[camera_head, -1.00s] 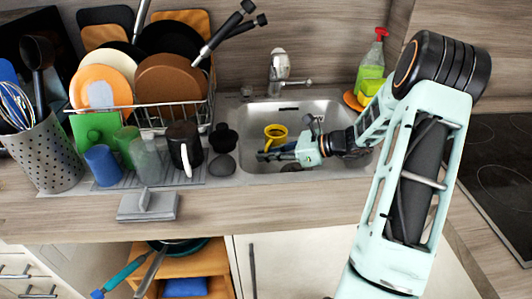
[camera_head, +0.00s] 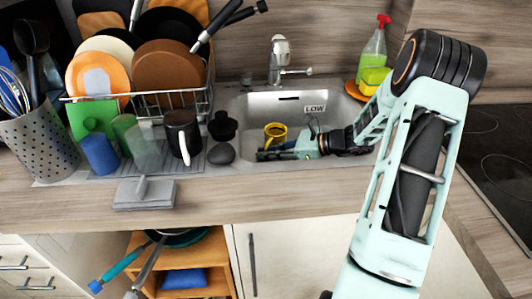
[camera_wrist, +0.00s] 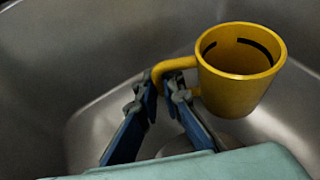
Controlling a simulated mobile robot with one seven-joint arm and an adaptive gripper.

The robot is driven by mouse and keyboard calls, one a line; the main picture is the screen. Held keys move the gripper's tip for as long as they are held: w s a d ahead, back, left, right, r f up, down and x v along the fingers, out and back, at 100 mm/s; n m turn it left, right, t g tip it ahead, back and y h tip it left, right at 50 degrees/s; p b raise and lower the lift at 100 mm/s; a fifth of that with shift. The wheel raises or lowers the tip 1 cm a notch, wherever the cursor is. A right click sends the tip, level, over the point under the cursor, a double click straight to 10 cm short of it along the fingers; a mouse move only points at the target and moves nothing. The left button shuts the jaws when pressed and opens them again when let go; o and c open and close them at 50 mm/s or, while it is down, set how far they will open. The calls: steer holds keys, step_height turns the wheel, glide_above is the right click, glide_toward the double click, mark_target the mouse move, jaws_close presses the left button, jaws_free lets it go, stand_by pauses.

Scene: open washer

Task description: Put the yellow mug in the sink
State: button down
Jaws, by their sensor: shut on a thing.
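The yellow mug (camera_head: 275,134) is upright within the sink basin (camera_head: 245,106), near its left half in the head view. In the wrist view the mug (camera_wrist: 238,85) shows its open rim, with its handle on the left. My gripper (camera_head: 262,154) reaches into the basin from the right. In the wrist view my gripper (camera_wrist: 163,88) is shut on the mug's handle. The steel basin walls (camera_wrist: 60,50) surround the mug. I cannot tell whether the mug's base touches the sink floor.
A faucet (camera_head: 280,60) stands behind the basin. A dish rack (camera_head: 190,103) with plates and pans, cups and a black mug (camera_head: 181,134) crowd the left counter. The front counter strip is mostly clear.

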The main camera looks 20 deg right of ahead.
steer(key=shift+f, duration=0.3)
steer(key=c, duration=2)
jaws_free()
steer(key=shift+d, duration=0.1)
